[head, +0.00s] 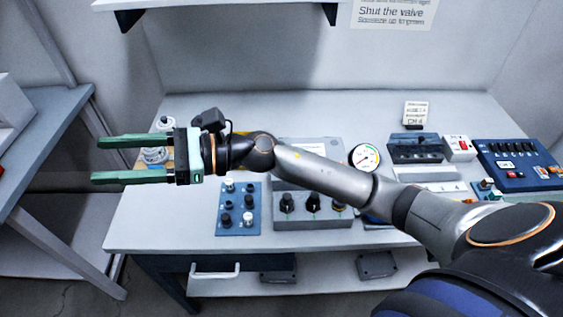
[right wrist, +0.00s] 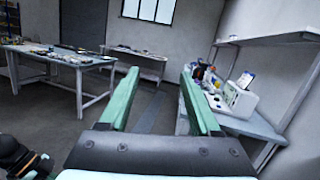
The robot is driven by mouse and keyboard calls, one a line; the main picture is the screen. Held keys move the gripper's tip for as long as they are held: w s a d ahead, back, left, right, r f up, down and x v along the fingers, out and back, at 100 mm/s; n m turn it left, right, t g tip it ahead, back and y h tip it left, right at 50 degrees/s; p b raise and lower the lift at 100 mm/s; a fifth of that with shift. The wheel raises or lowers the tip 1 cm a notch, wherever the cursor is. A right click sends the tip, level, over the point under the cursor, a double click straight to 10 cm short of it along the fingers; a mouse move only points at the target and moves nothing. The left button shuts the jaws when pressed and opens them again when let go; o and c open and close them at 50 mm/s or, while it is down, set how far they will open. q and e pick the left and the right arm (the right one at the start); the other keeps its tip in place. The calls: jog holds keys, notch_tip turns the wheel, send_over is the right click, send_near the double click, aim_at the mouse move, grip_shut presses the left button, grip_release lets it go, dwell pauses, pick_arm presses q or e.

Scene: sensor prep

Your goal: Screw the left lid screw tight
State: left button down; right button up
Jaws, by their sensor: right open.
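My right gripper (head: 95,160) is open and empty. Its green fingers point left past the left edge of the workbench, in the air. It also shows open in the right wrist view (right wrist: 158,72), with nothing between the fingers. I cannot make out the left lid screw in either view. A pale flat-topped box (head: 312,146) stands on the bench behind my right forearm, which hides part of it; I cannot tell whether it carries the lid. My left gripper is not in view.
On the workbench (head: 160,225) are a blue knob panel (head: 238,224), a grey three-knob box (head: 313,223), a round gauge (head: 364,157) and a blue switch panel (head: 515,180). A side table (head: 45,120) stands left across a gap. A shelf (head: 225,3) hangs above.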

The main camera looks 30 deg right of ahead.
jog(key=w+d+f+n+g+h, duration=0.2)
jog(key=d+f+n+g+h, duration=0.3)
jog(key=d+f+n+h, duration=0.8)
jog(key=w+d+r+n+g+h, duration=0.2)
jog(key=d+h, duration=0.5)
jog(key=d, duration=1.1)
jog(key=shift+n+t, duration=0.5)
jog(key=shift+n, duration=0.2)
jog(key=f, duration=0.4)
jog(key=f+p, duration=0.1)
jog(key=f, duration=0.3)
jog(key=f+p, duration=0.1)
jog(key=f, duration=0.3)
jog(key=shift+s+a+f, duration=0.1)
jog(key=shift+a, duration=0.2)
grip_shut()
